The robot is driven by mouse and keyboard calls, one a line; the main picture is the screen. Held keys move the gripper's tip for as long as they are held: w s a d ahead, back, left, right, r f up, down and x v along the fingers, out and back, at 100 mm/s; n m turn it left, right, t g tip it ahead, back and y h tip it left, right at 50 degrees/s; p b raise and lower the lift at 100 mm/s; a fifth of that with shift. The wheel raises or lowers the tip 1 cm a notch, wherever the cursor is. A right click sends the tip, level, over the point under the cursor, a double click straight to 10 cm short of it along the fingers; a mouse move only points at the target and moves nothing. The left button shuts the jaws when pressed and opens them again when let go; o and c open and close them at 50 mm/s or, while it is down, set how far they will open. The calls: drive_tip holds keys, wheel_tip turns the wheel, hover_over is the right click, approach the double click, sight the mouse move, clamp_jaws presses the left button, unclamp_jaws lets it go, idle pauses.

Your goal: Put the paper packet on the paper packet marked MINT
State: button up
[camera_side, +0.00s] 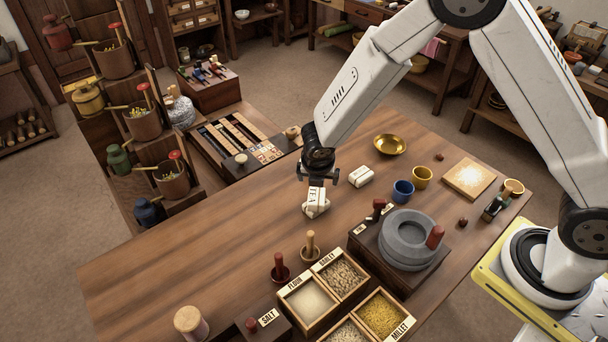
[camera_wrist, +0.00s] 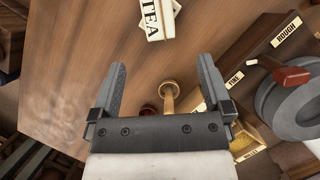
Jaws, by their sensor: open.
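A white paper packet marked TEA (camera_side: 316,197) is on the table just under my gripper (camera_side: 319,180). It also shows at the top of the wrist view (camera_wrist: 153,18), tilted in the picture and beyond the fingertips. I cannot tell whether it lies flat on the table or on something pale beneath it. In the wrist view my gripper (camera_wrist: 162,66) is open, with nothing held between the fingers. A second white packet (camera_side: 361,176) lies on the table to the right of the gripper in the side view; its marking is too small to read.
Blue (camera_side: 403,191) and yellow (camera_side: 422,178) cups, a brass bowl (camera_side: 390,144) and a grey quern (camera_side: 408,240) stand to the right. Wooden pestles (camera_side: 310,246) and grain boxes (camera_side: 307,300) are in front. The table's left part is clear.

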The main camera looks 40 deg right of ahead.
drive_tip(key=s+d+r+m+y, duration=0.1)
drive_tip(key=s+r+m, duration=0.3)
drive_tip(key=m, duration=0.4)
drive_tip(key=s+d+r+m+y, duration=0.1)
drive_tip(key=s+d+r+m, duration=0.2)
drive_tip(key=s+m, duration=0.4)
drive_tip(key=s+d+r+m+y, duration=0.1)
drive_tip(key=s+d+r+m, duration=0.2)
drive_tip(key=s+m, duration=0.3)
drive_tip(key=r+m, duration=0.1)
drive_tip(key=m, duration=0.4)
drive_tip(key=shift+r+g, duration=0.3)
drive_tip(key=shift+r, duration=0.05)
